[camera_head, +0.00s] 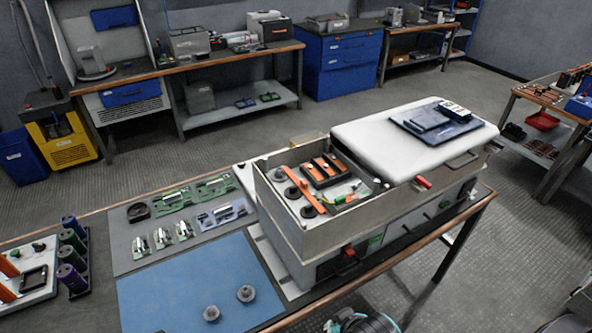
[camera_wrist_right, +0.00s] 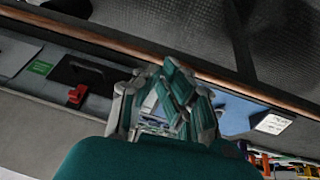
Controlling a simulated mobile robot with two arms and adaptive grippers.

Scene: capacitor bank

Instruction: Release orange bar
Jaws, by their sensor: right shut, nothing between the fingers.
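The orange bar (camera_head: 304,190) lies diagonally inside the open compartment of the grey cabinet (camera_head: 318,232), among black round knobs. A red latch (camera_head: 348,251) is on the cabinet's front side; it also shows in the right wrist view (camera_wrist_right: 77,94). My right gripper (camera_wrist_right: 172,88) has its grey and teal fingers drawn together, with nothing held. In the head view only its top shows at the bottom edge, below and in front of the cabinet, apart from the bar. My left gripper is out of view.
A white lid (camera_head: 390,135) carrying a dark blue tray (camera_head: 437,125) covers the cabinet's right part. A blue mat (camera_head: 180,295) with two round grey parts lies on the bench at left. Green circuit boards (camera_head: 162,237) lie behind it. The aisle at right is clear.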

